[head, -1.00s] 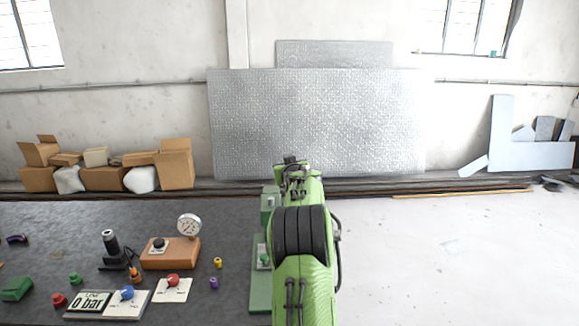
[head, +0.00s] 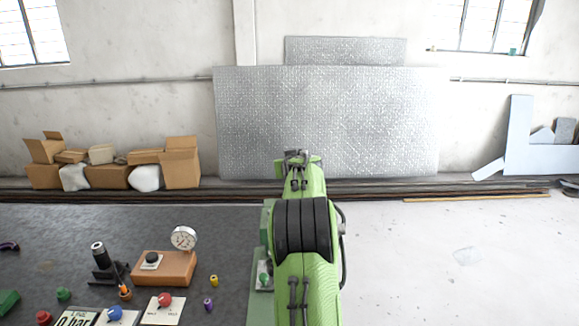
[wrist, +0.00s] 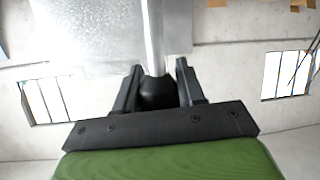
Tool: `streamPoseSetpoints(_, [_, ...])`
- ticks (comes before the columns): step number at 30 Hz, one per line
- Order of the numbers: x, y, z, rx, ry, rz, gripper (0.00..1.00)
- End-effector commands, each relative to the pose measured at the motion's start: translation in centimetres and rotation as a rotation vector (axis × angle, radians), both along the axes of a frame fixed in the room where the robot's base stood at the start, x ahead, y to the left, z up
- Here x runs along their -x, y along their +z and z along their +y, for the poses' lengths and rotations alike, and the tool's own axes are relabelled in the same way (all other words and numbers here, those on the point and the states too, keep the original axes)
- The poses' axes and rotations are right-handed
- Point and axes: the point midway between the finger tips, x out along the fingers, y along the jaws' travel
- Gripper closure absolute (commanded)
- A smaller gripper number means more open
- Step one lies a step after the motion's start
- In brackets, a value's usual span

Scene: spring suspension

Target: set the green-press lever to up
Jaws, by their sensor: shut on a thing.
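In the wrist view, my gripper (wrist: 158,85) is shut on the black knob (wrist: 157,93) of a lever. The lever's pale metal shaft (wrist: 152,38) runs from the knob to the top edge of the picture. In the head view, my green arm covers the gripper and most of the green press. Parts of the green press (head: 258,304) show along the arm's left side, at the table's right end. The lever cannot be made out in the head view, so its position, up or down, cannot be told.
The dark table (head: 60,235) holds an orange gauge box (head: 165,270), a black-handled device (head: 101,257), a red-knob panel (head: 164,309) and small coloured parts. Cardboard boxes (head: 180,160) stand by the wall. The floor (head: 430,270) right of the arm is clear.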

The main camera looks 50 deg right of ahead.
Motion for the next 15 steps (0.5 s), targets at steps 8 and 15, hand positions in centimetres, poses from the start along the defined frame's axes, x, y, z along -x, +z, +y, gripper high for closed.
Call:
streamPoseSetpoints(8, [0.13, -1.46, 0.0, -0.023, -0.003, 0.022, 1.0])
streamPoseSetpoints(15, [0.09, -1.15, 0.01, -0.019, -0.002, 0.017, 0.37])
